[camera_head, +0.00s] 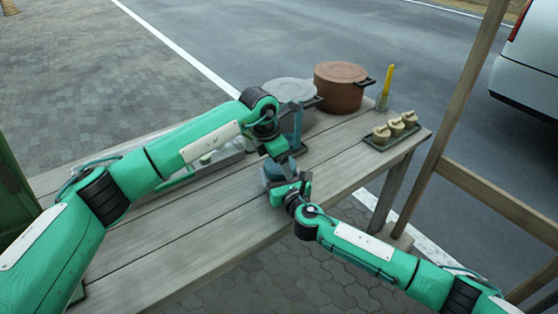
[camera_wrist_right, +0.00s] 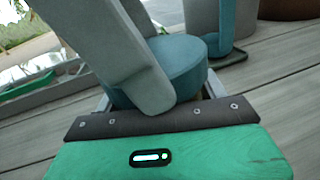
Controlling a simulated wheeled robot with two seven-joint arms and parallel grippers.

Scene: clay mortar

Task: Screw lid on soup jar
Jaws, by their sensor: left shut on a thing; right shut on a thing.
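The soup jar with its blue-teal round lid (camera_wrist_right: 178,68) is in front of my right gripper, above the near half of the wooden table. In the head view the blue piece (camera_head: 272,172) shows between my two grippers. My left gripper (camera_head: 280,165) comes down from above and is shut on the lid; a broad grey finger crosses the lid in the right wrist view. My right gripper (camera_head: 283,188) is shut on the jar from the front right. The jar body is mostly hidden by the grippers, so I cannot tell how the lid is seated.
A grey pot (camera_head: 289,91) and a brown pot (camera_head: 343,88) stand at the table's back. A cup with a yellow-handled tool (camera_head: 387,82) is beside them. Several cream-coloured pieces sit on a dark tray (camera_head: 411,133) at the right end. A metal tray (camera_head: 212,166) lies behind my left arm.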

